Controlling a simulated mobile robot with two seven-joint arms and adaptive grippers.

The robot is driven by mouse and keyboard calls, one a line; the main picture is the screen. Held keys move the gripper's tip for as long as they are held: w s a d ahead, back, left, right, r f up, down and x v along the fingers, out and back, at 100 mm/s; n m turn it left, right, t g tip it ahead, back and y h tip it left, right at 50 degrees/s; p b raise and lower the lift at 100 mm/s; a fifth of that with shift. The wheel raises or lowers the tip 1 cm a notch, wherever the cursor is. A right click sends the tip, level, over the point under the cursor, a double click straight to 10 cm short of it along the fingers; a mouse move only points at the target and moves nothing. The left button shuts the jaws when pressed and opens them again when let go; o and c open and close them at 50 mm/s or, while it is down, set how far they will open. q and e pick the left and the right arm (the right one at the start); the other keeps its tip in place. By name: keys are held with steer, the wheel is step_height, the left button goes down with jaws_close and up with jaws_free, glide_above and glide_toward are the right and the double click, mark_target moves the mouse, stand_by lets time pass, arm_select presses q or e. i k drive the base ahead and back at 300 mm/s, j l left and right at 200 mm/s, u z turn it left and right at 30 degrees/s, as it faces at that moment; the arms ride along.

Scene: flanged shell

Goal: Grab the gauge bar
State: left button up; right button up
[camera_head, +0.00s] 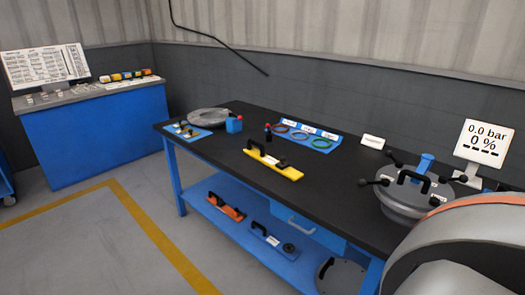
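A yellow bar with a black handle and a small white label (285,169) lies on the dark tabletop near its front edge, around the middle of the table. It looks like the gauge bar, but its label is too small to read. An orange bar with a black handle (226,207) and a blue bar with a black handle (270,239) lie on the blue shelf below. Neither of my grippers is in view, and nothing touches the yellow bar.
The workbench (345,180) holds a grey disc (208,117), a blue mat with rings (303,142), a lidded grey vessel (405,201) and a display (483,143). A large rounded grey body (455,235) blocks the lower right. A blue console (95,125) stands left; floor between is clear.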

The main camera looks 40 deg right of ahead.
mark_target(292, 174)
steer(key=i+j+z, duration=0.15)
steer(key=i+z, duration=0.35)
steer(key=i+j+z, duration=0.7)
steer(key=z, duration=0.2)
steer(key=i+j+z, duration=0.2)
steer(key=j+z, duration=0.2)
steer(key=i+j+z, duration=0.15)
steer(key=j+z, duration=0.3)
steer(key=i+j+z, duration=0.1)
steer(key=j+z, duration=0.3)
steer(key=l, duration=0.1)
